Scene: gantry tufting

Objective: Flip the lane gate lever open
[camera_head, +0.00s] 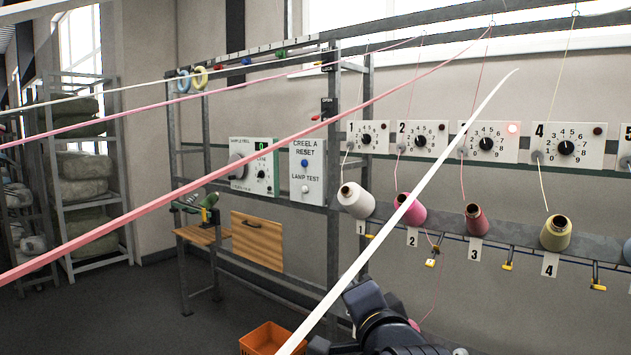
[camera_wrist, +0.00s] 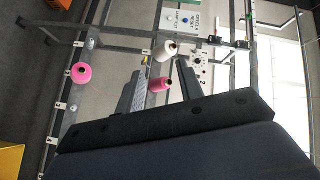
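On the upright post of the rack in the head view are small black plates marked LOCK (camera_head: 328,60) and OPEN (camera_head: 327,105). A small red knob (camera_head: 315,117) shows beside the OPEN plate; I cannot tell for sure if it belongs to the lane gate lever, or how the lever is set. My gripper (camera_wrist: 158,68) is open and empty in the wrist view, its two fingers apart. A pink yarn cone (camera_wrist: 160,85) shows beyond the gap. In the head view my dark arm is at the bottom, well below the plates, and the fingertips cannot be made out.
Yarn cones stand on the rail: white (camera_head: 355,200), pink (camera_head: 411,209), dark red (camera_head: 476,219), yellow (camera_head: 556,232). Numbered dial panels (camera_head: 487,143) hang above; one red lamp is lit. A CREEL A RESET panel (camera_head: 307,172) is left. Yarn strands cross the view. An orange crate (camera_head: 266,338) stands low.

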